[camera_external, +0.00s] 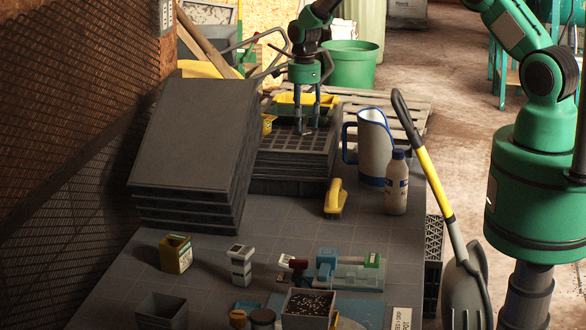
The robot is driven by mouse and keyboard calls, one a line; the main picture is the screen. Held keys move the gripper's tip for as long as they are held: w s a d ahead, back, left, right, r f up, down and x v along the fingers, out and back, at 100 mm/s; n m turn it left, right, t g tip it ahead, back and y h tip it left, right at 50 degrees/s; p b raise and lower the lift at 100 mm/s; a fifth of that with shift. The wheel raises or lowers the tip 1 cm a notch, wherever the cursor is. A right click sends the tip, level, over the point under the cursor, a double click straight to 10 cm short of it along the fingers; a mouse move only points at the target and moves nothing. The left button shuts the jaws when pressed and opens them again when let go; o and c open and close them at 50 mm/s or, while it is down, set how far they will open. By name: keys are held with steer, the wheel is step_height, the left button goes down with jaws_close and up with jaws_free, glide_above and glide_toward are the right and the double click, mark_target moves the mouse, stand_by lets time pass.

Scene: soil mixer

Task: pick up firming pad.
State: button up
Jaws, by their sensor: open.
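My gripper (305,131) points down over the stack of black cell trays (292,165). Its two fingers are apart, with their tips close to the top tray; I cannot tell whether they touch it. No thing shows clearly between them. I cannot tell for certain which thing is the firming pad. A yellow-handled block tool (335,198) lies on the table in front of the trays, apart from my gripper. A pale upright block (240,264) with a dark top stands farther forward on the table.
A stack of dark flat trays (190,135) rises left of my gripper. A yellow tray (290,103) is behind the fingers. A white jug (374,150) and a bottle (397,184) stand to the right. A shovel (436,185) leans at the table's right edge.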

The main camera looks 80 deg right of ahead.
mark_target(305, 115)
jaws_close()
steer(key=shift+r, duration=0.1)
stand_by(0.4)
steer(key=shift+r, duration=0.8)
steer(key=shift+s+a+r, duration=0.1)
steer(key=shift+s+r, duration=0.05)
steer(key=shift+r, duration=0.8)
steer(key=s+a+r, duration=0.1)
steer(key=s+a, duration=0.7)
steer(key=s, duration=0.5)
steer(key=shift+a+r+b, duration=0.2)
steer(key=shift+a+b, duration=0.1)
steer(key=shift+b, duration=0.05)
